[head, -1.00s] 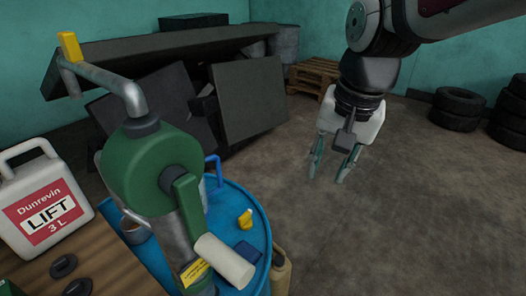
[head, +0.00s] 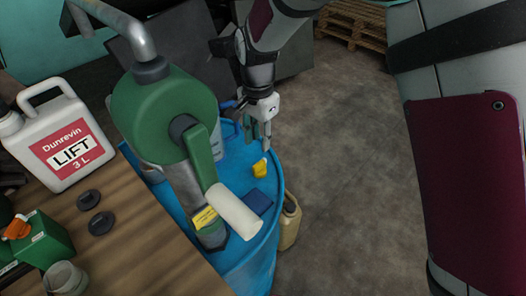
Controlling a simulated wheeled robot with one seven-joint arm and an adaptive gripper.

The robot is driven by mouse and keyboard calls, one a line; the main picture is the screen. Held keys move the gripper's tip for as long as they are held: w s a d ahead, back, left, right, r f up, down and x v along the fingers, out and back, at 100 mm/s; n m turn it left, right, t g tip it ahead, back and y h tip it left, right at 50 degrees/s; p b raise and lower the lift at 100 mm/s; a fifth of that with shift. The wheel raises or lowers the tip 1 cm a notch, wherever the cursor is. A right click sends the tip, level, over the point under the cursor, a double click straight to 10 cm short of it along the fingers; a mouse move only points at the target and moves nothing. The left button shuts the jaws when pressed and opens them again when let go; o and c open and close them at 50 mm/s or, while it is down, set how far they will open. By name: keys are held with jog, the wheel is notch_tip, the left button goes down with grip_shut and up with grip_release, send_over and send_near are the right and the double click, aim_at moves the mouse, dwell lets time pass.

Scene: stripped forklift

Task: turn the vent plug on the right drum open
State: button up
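The blue drum (head: 262,237) stands beside the wooden bench, with its top partly hidden by a green hand pump (head: 165,115). The yellow vent plug (head: 260,168) stands up from the drum top, right of the pump. My gripper (head: 258,138) points down over the far right part of the drum top, just above and behind the plug in the head view. Its fingers look apart with nothing between them. I cannot tell the exact height gap between the fingertips and the plug.
The pump's cream grip (head: 234,211) and a dark blue block (head: 257,203) are close to the plug. A tan can (head: 289,222) stands right of the drum. A white LIFT jug (head: 62,140) and black caps (head: 101,223) are on the bench (head: 150,262). Floor on the right is clear.

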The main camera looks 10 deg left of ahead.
aim_at(259, 163)
notch_tip(259, 163, down, 10)
jog(key=shift+p, duration=0.3)
grip_shut()
